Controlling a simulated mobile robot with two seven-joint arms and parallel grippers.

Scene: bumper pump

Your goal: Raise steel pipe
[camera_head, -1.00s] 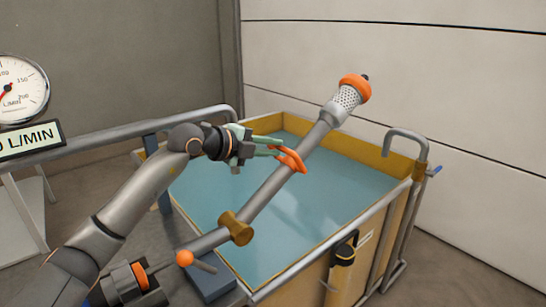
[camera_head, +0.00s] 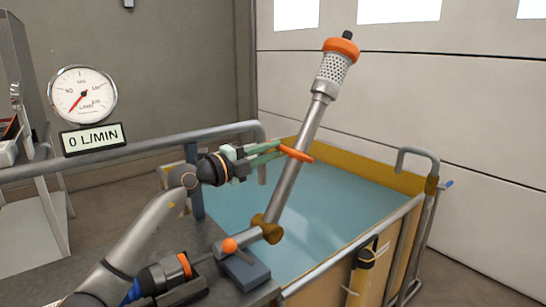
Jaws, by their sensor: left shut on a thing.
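The steel pipe (camera_head: 287,188) leans up and to the right from the bench, with a perforated strainer (camera_head: 333,72) and an orange collar at its raised end. A brass fitting (camera_head: 266,228) is near its lower end. An orange handle (camera_head: 297,154) sticks out from the pipe's middle. My left gripper (camera_head: 276,150) comes in from the left and its green fingers are shut on the orange handle beside the pipe. The exact finger contact is small and hard to see. My right gripper is not in view.
A yellow-rimmed tank of blue water (camera_head: 340,205) stands below and behind the pipe, with metal rails around it. A gauge (camera_head: 82,95) and a display reading 0 L/MIN (camera_head: 93,139) are at the left. An orange-knobbed lever (camera_head: 229,245) sits by the pipe's base.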

